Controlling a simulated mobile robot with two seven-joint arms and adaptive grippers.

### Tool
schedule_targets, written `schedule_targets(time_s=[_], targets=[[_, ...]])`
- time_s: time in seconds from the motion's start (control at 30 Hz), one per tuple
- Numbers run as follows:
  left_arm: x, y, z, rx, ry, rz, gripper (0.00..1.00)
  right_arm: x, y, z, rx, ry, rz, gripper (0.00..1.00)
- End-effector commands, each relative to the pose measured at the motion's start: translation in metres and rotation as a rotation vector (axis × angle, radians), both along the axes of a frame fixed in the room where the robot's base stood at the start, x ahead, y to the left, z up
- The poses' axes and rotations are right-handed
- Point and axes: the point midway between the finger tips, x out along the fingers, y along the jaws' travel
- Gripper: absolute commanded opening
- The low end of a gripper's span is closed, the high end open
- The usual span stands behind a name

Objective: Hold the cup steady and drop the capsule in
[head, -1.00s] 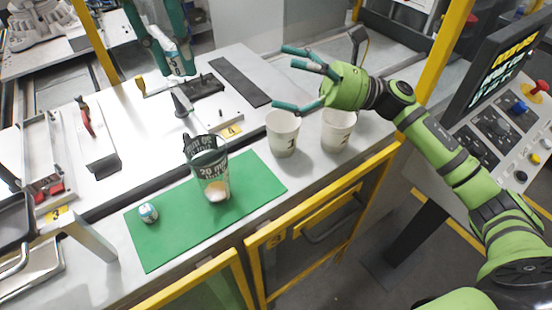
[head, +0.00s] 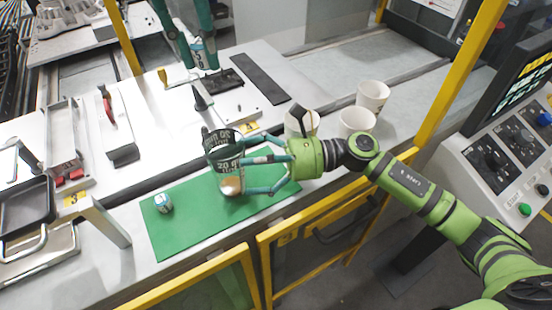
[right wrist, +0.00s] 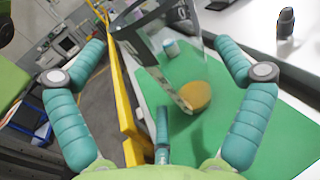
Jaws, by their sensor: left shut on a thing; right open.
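In the right wrist view, the cup (right wrist: 160,60) appears between the spread fingers; contact cannot be told. My left gripper (head: 202,60), at the top of the head view, is shut on a small white-and-blue capsule (head: 198,48), well behind the cup. A similar small white-and-teal container (head: 163,203) stands on the mat left of the cup.
White paper cups (head: 357,123) stand right of the mat, one partly behind my right gripper. A dark-tipped tool (head: 200,98) and trays lie behind the mat. A yellow rail (head: 340,195) runs along the front edge. The left part of the mat is mostly clear.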

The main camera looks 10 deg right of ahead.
Motion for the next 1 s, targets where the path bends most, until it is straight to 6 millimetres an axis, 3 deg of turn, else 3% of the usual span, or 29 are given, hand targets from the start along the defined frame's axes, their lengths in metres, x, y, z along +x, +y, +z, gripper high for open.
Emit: schedule_targets(time_s=[0.23, 0.63, 0.67, 0.77, 0.87, 0.9, 0.97, 1.0], targets=[[0.000, 0.000, 0.000, 0.000, 0.000, 0.000, 0.08, 0.003, 0.032, 0.001, 0.001, -0.002, 0.000, 1.00], [0.000, 0.000, 0.000, 0.000, 0.000, 0.000, 0.08, 0.003, 0.039, 0.000, 0.000, -0.001, -0.001, 1.00], [0.000, 0.000, 0.000, 0.000, 0.000, 0.000, 0.08, 0.003, 0.039, 0.000, 0.000, -0.001, -0.001, 0.92], [0.000, 0.000, 0.000, 0.000, 0.000, 0.000, 0.08, 0.003, 0.039, 0.000, 0.000, -0.001, -0.001, 0.52], [0.000, 0.000, 0.000, 0.000, 0.000, 0.000, 0.08, 0.003, 0.039, 0.000, 0.000, -0.001, -0.001, 0.52], [0.000, 0.000, 0.000, 0.000, 0.000, 0.000, 0.08, 0.003, 0.039, 0.000, 0.000, -0.001, -0.001, 0.78], [0.000, 0.000, 0.000, 0.000, 0.000, 0.000, 0.08, 0.003, 0.039, 0.000, 0.000, -0.001, -0.001, 0.54], [0.000, 0.000, 0.000, 0.000, 0.000, 0.000, 0.08, 0.003, 0.039, 0.000, 0.000, -0.001, -0.001, 0.47]])
